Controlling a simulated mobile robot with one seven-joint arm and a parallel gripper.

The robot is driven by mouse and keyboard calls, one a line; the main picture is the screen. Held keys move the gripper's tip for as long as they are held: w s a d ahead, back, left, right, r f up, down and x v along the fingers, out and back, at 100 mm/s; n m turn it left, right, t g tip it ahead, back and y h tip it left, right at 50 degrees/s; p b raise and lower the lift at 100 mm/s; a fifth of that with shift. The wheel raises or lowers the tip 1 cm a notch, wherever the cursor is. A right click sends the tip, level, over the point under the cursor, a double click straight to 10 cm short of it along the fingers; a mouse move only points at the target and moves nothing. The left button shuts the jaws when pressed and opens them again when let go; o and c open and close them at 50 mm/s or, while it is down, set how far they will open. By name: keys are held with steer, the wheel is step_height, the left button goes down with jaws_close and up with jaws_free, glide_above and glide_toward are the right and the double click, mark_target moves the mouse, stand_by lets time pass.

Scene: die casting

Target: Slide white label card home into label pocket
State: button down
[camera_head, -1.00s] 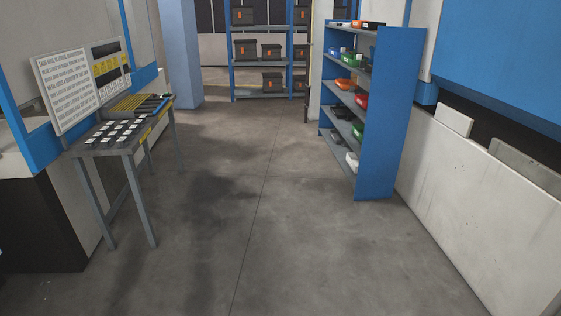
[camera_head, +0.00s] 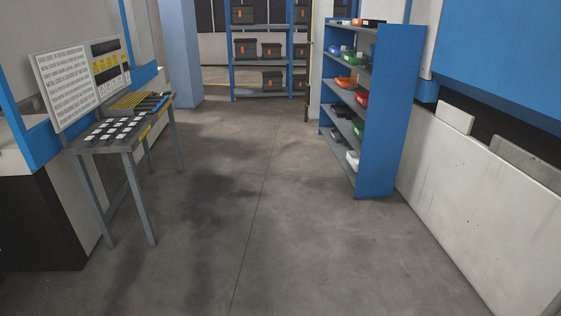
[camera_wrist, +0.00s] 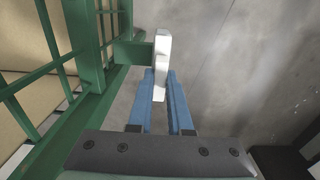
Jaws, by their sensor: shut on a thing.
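In the wrist view, a white card (camera_wrist: 162,50) stands nearly edge-on between the blue fingertips of my gripper (camera_wrist: 160,75). My gripper is shut on it, and the card reaches out past the fingertips. A small green plate (camera_wrist: 132,53) sticks out from a green post just left of the card. It may be the label pocket, but I cannot tell for sure. The card's left edge appears to meet the plate's right end; whether they touch is unclear. Neither my gripper nor the card shows in the head view.
Green bars (camera_wrist: 84,50) run close along the left of my gripper, with tan boxes (camera_wrist: 20,95) behind. The head view shows a work table (camera_head: 112,145) left, a blue shelf (camera_head: 388,120) right, and clear floor between.

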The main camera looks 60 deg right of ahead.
steer(key=shift+f, duration=0.25)
steer(key=c, duration=0.8)
jaws_free()
steer(key=shift+o, duration=0.2)
step_height(320, 180, up, 13)
steer(key=shift+p, duration=0.4)
